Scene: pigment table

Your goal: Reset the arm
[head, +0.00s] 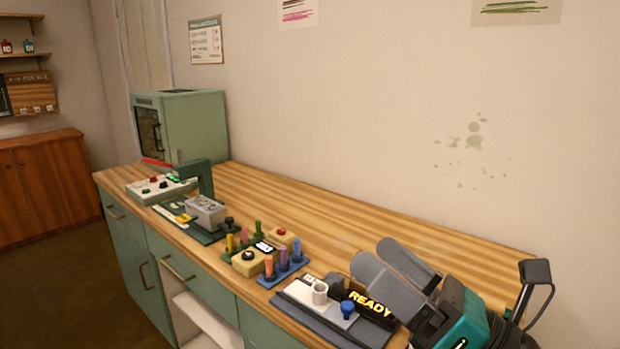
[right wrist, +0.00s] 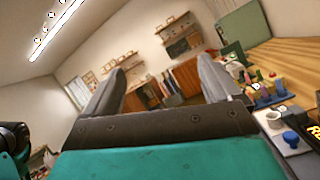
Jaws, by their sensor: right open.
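My right gripper (head: 392,268) is at the right end of the wooden bench in the head view, pointing up and to the left. Its two grey fingers are apart with nothing between them. In the right wrist view the open gripper (right wrist: 168,85) shows from behind, with the room between its fingers. It appears close to and partly in front of a device with a lit "READY" display (head: 370,304). My left gripper does not show in the head view.
The wooden bench (head: 290,205) bears a white cup (head: 320,292), a blue knob (head: 347,309), coloured pegs (head: 283,260), a grey box (head: 205,211), a control panel (head: 150,190) and a green cabinet (head: 195,125). The bench's back strip by the wall is clear.

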